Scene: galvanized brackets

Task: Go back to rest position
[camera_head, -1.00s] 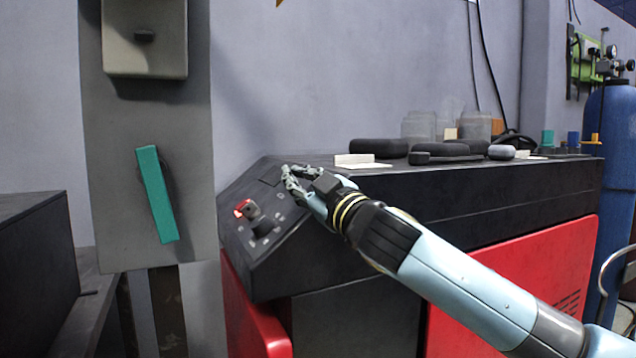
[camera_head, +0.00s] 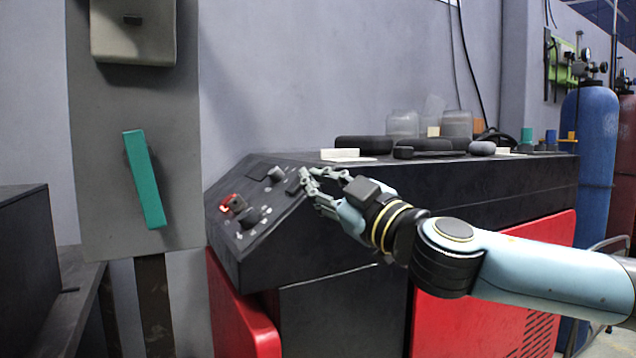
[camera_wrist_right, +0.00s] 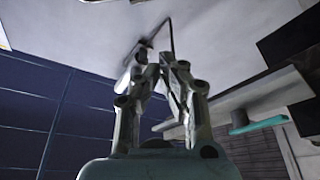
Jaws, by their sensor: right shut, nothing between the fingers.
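My right gripper (camera_head: 306,178) is shut and empty in the head view. It is in front of the right edge of the sloped black control panel (camera_head: 228,245); I cannot tell whether it touches the panel. A red switch (camera_head: 230,201) and black knobs (camera_head: 249,217) are on the panel, left of the gripper. In the right wrist view the two fingers (camera_wrist_right: 160,62) come together at the tips with nothing between them. My left gripper is not in view.
A teal handle (camera_head: 144,180) is on a grey wall plate at the left. Black pads (camera_head: 364,142) and clear jars (camera_head: 457,124) stand on the machine's top. A blue cylinder (camera_head: 589,125) stands at the right. A dark box (camera_head: 22,245) is at the lower left.

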